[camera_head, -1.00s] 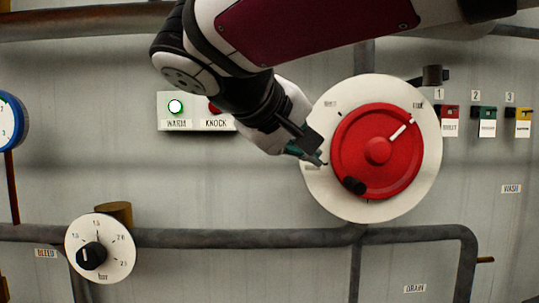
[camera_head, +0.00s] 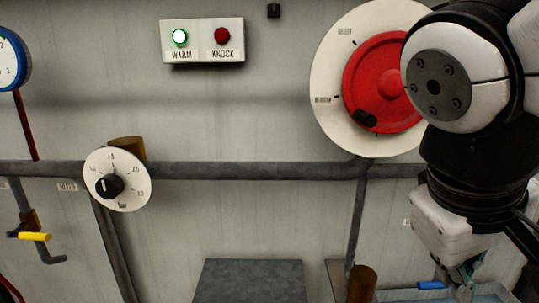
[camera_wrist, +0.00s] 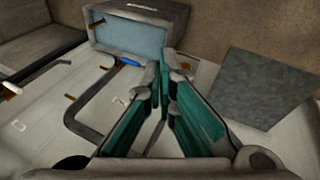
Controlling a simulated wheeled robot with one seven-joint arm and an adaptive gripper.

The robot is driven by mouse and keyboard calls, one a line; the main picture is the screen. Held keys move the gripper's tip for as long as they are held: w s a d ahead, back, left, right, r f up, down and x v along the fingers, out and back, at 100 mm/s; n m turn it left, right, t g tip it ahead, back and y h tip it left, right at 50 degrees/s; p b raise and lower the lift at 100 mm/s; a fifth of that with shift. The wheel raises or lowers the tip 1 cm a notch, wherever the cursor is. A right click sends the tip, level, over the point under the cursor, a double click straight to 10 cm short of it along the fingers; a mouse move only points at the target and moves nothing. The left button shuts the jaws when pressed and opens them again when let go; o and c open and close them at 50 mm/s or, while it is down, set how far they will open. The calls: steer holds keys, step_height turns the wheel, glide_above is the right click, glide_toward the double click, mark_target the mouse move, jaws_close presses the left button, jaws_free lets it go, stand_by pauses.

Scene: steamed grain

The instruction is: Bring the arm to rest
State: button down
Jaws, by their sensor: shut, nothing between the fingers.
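My gripper (camera_wrist: 165,72) shows in the wrist view with its teal-padded fingers shut and empty. It points toward a grey tray with a blue inside (camera_wrist: 150,40), apart from it as far as I can tell. In the head view my arm hangs down at the right, and my gripper (camera_head: 462,276) is partly seen low at the right edge, above the tray with the blue inside (camera_head: 400,293). The arm covers the right part of the red wheel (camera_head: 385,75) and its white dial plate (camera_head: 328,65).
A panel (camera_head: 202,55) has a lit green WARM button and a red KNOCK button. A white dial (camera_head: 130,165) with a black knob sits on the left. Grey pipes (camera_head: 250,171) cross the wall. A grey block (camera_head: 250,280) stands low in the middle.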

steer(key=s+a+f+m+g+y, duration=0.1)
steer(key=s+f+m+y, duration=0.1)
steer(key=s+f+y, duration=0.5)
step_height(320, 180, up, 14)
steer(key=t+h+p, duration=0.2)
steer(key=p, duration=1.1)
steer(key=shift+s+f+t+h+p, duration=0.15)
steer(key=shift+s+t+h+p, duration=0.15)
steer(key=shift+s+p, duration=0.15)
